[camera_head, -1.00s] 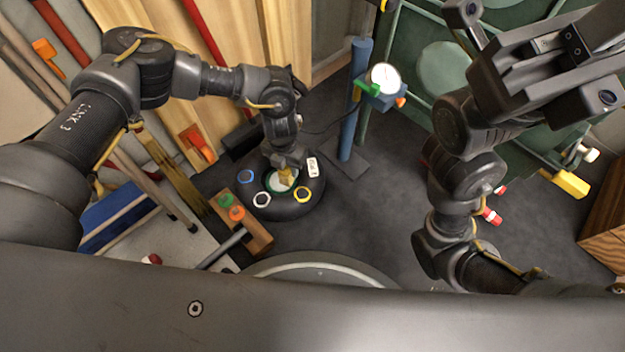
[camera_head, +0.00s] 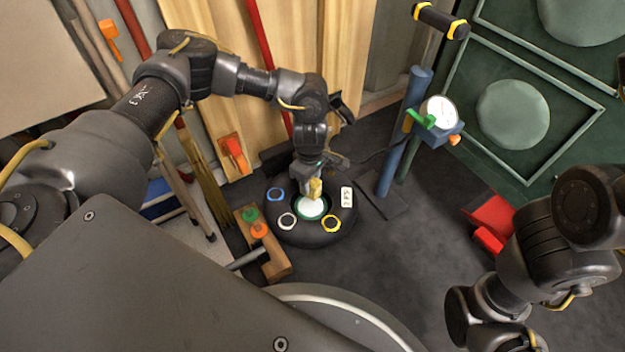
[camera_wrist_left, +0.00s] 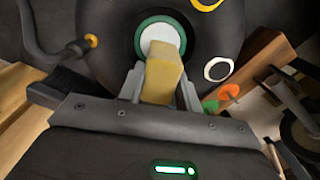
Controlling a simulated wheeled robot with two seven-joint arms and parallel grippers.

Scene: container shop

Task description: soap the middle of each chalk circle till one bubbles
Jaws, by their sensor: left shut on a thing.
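A black round tube (camera_head: 345,215) lies on the floor. On it show a blue circle (camera_head: 275,194), a white circle (camera_head: 287,221) and a yellow circle (camera_head: 331,223). In its middle is a green-rimmed dish (camera_head: 327,211) with a white inside. My left gripper (camera_head: 313,178) is shut on a yellow sponge (camera_head: 316,189), whose tip overlaps the dish. In the left wrist view the sponge (camera_wrist_left: 163,75) covers the lower part of the white inside (camera_wrist_left: 160,36); contact cannot be told. I see no bubbles. My right gripper is out of view; only arm links show.
A wooden block (camera_head: 272,262) with green and orange knobs stands close left. A blue pump (camera_head: 403,130) with a gauge (camera_head: 438,112) stands behind right. A red object (camera_head: 490,222) is further right. Dark floor between is clear.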

